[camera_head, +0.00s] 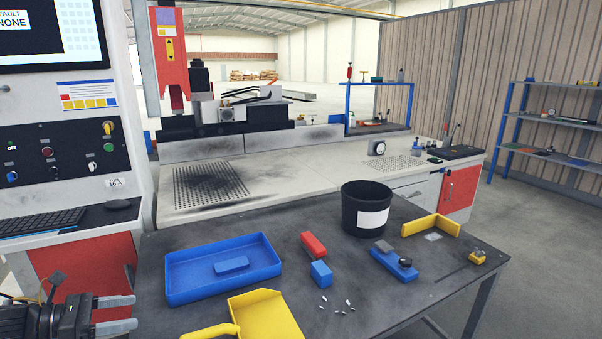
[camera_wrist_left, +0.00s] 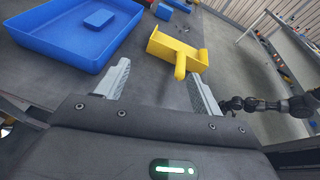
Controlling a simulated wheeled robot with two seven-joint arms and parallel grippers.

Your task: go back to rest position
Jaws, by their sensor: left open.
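My left gripper (camera_head: 118,314) is at the lower left of the head view, beside the dark table's left edge. Its two grey fingers are apart with nothing between them. In the left wrist view the open gripper (camera_wrist_left: 160,85) shows at the bottom, with the yellow scoop (camera_wrist_left: 178,50) and the blue tray (camera_wrist_left: 55,47) beyond its fingers. My right gripper is not in the head view. A dark arm (camera_wrist_left: 265,104) shows at the right of the left wrist view, but its fingers cannot be made out.
The dark table (camera_head: 370,298) holds a blue tray (camera_head: 180,293) with a blue block (camera_head: 232,264) inside, a yellow scoop (camera_head: 266,315), a red block (camera_head: 313,244), another blue block (camera_head: 321,273), a black bin (camera_head: 364,222) and a yellow angle piece (camera_head: 432,226). Small metal bits lie near the front.

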